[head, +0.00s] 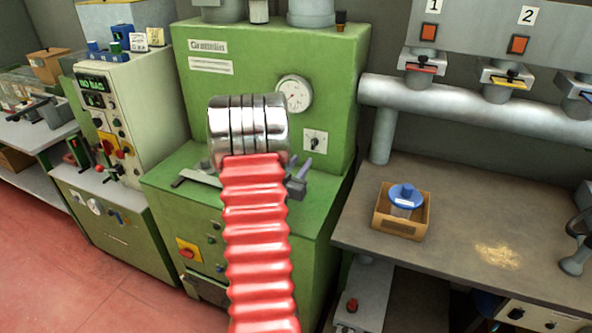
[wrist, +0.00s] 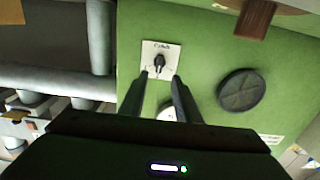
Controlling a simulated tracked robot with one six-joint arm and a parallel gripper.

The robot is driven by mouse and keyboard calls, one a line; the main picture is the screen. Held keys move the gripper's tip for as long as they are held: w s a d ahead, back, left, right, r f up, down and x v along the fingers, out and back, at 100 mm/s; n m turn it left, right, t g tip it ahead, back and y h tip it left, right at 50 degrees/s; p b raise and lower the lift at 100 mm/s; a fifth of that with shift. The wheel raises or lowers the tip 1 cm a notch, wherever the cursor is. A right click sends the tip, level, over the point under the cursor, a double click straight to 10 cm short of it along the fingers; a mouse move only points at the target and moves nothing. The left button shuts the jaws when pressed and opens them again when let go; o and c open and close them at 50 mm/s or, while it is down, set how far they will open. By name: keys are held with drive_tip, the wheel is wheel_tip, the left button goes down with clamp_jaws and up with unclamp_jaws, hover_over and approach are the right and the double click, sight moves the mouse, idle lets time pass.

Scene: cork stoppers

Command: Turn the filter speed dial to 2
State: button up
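A dark knob on a small white plate (head: 315,140) is on the green machine's front, below a round gauge; I take it for the filter speed dial. In the wrist view the dial (wrist: 160,62) shows close up, with marks around it too small to read, so its setting cannot be told. My gripper (wrist: 160,77) is open and empty, its two dark fingers apart at the plate's near edge, with the knob in line with the gap. Contact is not visible. In the head view, my gripper (head: 303,172) is partly hidden behind my red arm.
The green machine (head: 345,60) carries a white gauge (head: 294,94) above the dial. A dark round disc (wrist: 241,90) is beside the dial in the wrist view. A grey pipe (head: 480,107) runs right above a workbench (head: 460,200) with a small box (head: 402,222).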

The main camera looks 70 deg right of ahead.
drive_tip(key=shift+w+a, duration=0.1)
drive_tip(key=shift+a, duration=1.45)
